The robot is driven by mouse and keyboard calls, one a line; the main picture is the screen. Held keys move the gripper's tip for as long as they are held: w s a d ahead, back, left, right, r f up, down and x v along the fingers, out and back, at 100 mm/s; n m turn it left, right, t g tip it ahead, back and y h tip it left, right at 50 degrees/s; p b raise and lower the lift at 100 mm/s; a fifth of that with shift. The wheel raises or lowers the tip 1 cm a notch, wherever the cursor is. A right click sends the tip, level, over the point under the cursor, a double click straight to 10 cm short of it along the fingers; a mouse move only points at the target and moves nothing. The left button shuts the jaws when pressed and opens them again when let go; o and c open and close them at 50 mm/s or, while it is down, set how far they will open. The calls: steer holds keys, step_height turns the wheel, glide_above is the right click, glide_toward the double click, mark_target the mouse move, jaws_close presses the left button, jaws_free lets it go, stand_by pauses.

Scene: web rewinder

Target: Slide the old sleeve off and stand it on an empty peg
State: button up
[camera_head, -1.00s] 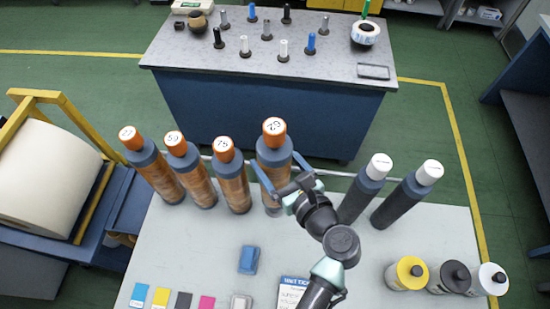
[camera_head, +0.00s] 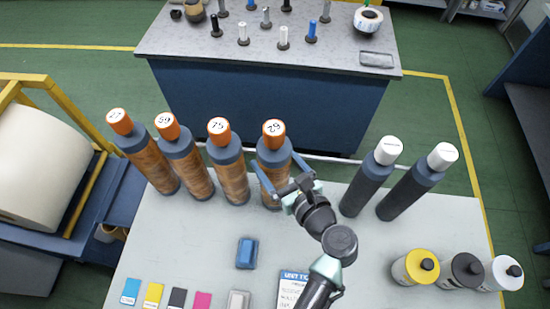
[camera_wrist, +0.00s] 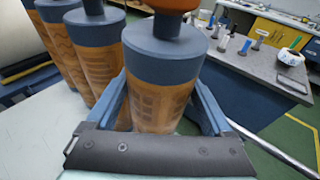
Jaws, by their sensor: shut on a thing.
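Four tall brown printed sleeves with navy bands and numbered orange caps stand in a row on the near table. My gripper (camera_head: 281,178) is shut around the rightmost one, the sleeve (camera_head: 275,155) whose cap seems to read 29. In the wrist view this sleeve (camera_wrist: 162,60) stands between the two blue fingers. The other sleeves (camera_head: 228,170) stand close to its left. Two dark cylinders with white caps (camera_head: 369,178) stand to its right. Its foot is partly hidden by my gripper. Several short pegs (camera_head: 284,40) stand on the far bench; I cannot tell which pegs are empty.
The near table (camera_head: 190,250) holds a blue block (camera_head: 247,253), colour cards and a paper sheet. Yellow, dark and white bottles (camera_head: 415,267) stand at its right. A large white roll (camera_head: 40,180) is at left. Green floor lies between table and far bench (camera_head: 340,70).

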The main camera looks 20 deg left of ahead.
steer(key=shift+r, duration=0.1)
steer(key=o, duration=1.4)
steer(key=shift+s+d, duration=0.15)
steer(key=shift+d, duration=0.05)
steer(key=b+v, duration=0.2)
steer(key=v, duration=1)
steer(key=shift+s+d+r, duration=0.15)
steer(key=shift+d, duration=0.05)
